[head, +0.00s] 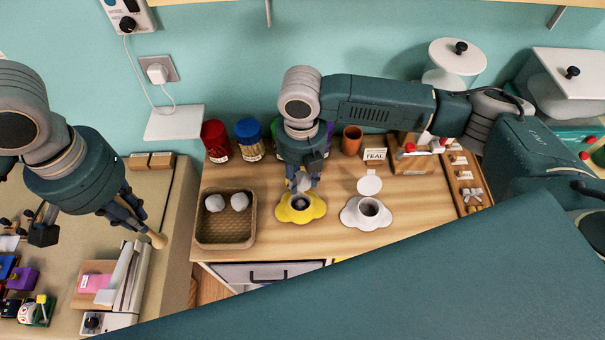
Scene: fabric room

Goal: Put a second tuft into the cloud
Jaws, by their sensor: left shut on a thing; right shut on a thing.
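A yellow cloud-shaped piece (286,212) with a dark round opening lies on the wooden worktop. A white cloud-shaped piece (352,216) with a similar opening lies to its right. My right gripper (303,184) points down over the yellow piece, shut on a pale tuft (302,182) just above its opening; the fingers partly cover the tuft. Two more whitish tufts, a left one (214,202) and a right one (239,201), sit in a brown woven tray (225,240). My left gripper (143,226) is shut on a light wooden stick-like tool (157,240), left of the tray.
A red-lidded jar (216,141) and a blue-lidded jar (249,139) stand behind the tray. A slotted wooden tray (468,185) lies at right.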

